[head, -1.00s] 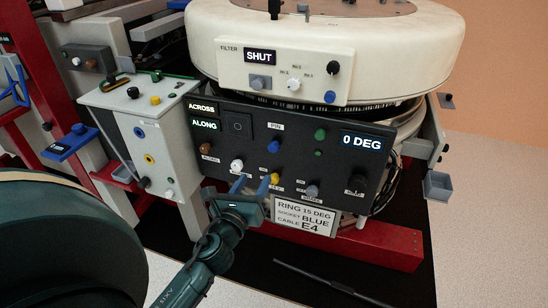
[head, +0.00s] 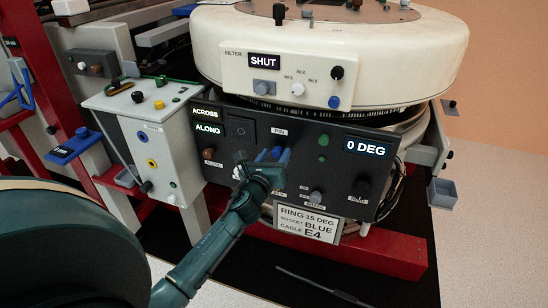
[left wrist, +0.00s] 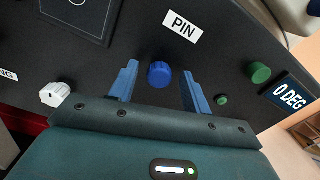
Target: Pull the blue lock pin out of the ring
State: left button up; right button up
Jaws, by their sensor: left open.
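The blue lock pin is a round blue knob (left wrist: 160,74) on the black panel, just below the PIN label (left wrist: 182,28) in the left wrist view. My left gripper (left wrist: 156,88) is open, with one blue finger on each side of the knob and a gap showing on both sides. In the head view my left gripper (head: 262,157) is at the panel under the PIN label, and its fingers hide most of the knob. The ring (head: 330,45) is the large cream drum above the panel. My right gripper is not in view.
A green knob (left wrist: 260,72) and a small green button (left wrist: 222,100) lie right of the left gripper, and a white knob (left wrist: 55,94) lies left. The display reads 0 DEG (head: 367,148). A grey control box (head: 150,140) stands left of the panel.

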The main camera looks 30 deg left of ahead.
pick_arm(q)
grip_shut()
dwell(0.5)
